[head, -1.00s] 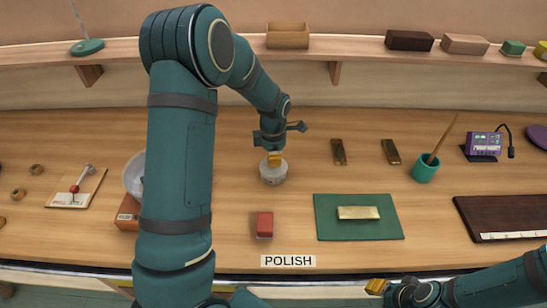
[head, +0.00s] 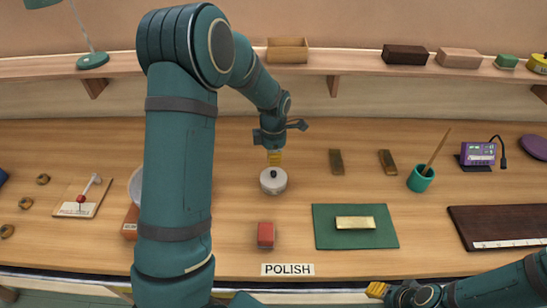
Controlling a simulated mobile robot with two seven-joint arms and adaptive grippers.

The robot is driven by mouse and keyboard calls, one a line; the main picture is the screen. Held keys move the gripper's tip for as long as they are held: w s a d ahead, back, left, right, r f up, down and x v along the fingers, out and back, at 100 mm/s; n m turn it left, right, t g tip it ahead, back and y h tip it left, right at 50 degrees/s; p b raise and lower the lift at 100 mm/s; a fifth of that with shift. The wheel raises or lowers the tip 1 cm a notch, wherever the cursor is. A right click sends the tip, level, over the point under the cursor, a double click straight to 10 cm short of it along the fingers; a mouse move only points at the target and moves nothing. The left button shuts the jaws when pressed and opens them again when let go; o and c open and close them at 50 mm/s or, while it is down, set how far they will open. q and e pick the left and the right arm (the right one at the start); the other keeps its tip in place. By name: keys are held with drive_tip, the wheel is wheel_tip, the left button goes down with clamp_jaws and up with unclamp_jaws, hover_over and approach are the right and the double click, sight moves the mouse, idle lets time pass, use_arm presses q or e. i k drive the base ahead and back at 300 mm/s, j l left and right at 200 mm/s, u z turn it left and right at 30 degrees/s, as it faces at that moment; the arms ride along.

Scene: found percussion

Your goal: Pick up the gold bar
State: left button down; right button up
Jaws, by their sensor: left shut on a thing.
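The gold bar (head: 356,223) lies flat on the green mat (head: 331,240), right of the middle of the bench. No gripper touches it. My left gripper (head: 274,159) points down just above the round pale tin (head: 265,186) with a dark knob, left of and behind the bar. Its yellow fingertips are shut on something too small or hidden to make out. My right gripper (head: 377,289) is low at the right, in front of the bench and below the mat. Its yellow fingertips show, but their opening is unclear.
Two dull brown bars (head: 336,161) (head: 388,162) lie behind the mat. A red block (head: 265,234) and the POLISH label (head: 287,270) are left of it. A teal cup (head: 420,179) and a dark board (head: 490,225) are at the right.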

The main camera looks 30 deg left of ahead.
sight(348, 223)
drive_tip(key=k, duration=1)
